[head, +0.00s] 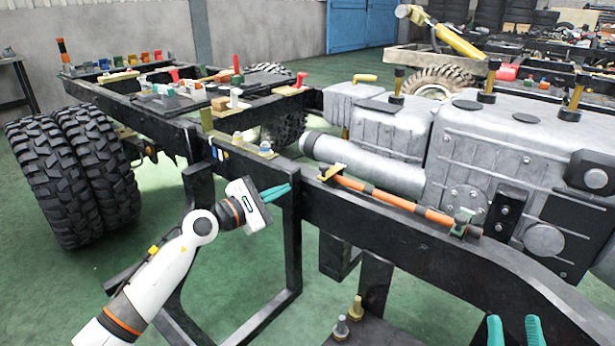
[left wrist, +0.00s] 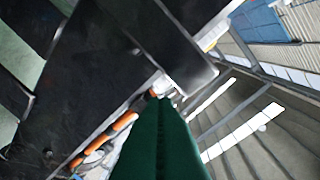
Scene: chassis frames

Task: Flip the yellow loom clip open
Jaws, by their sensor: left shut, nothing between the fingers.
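The yellow loom clip (head: 333,172) sits on top of the black chassis rail, at the left end of the orange loom (head: 395,200). It is too small to tell whether its flap is open or closed. My left gripper (head: 288,188) has its teal fingers together and empty, beside the near face of the rail, left of the clip and apart from it. In the left wrist view its shut fingers (left wrist: 167,102) point toward the rail, and the orange loom (left wrist: 115,130) runs down to the left. My right gripper (head: 516,330) shows two teal fingertips spread apart at the lower right edge.
A green clip (head: 462,222) holds the loom's right end. A silver cylinder (head: 365,165) and the grey engine block (head: 520,150) stand behind the loom. The black rail (head: 430,240) runs toward the lower right. Small coloured parts lie on the frame at the back left.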

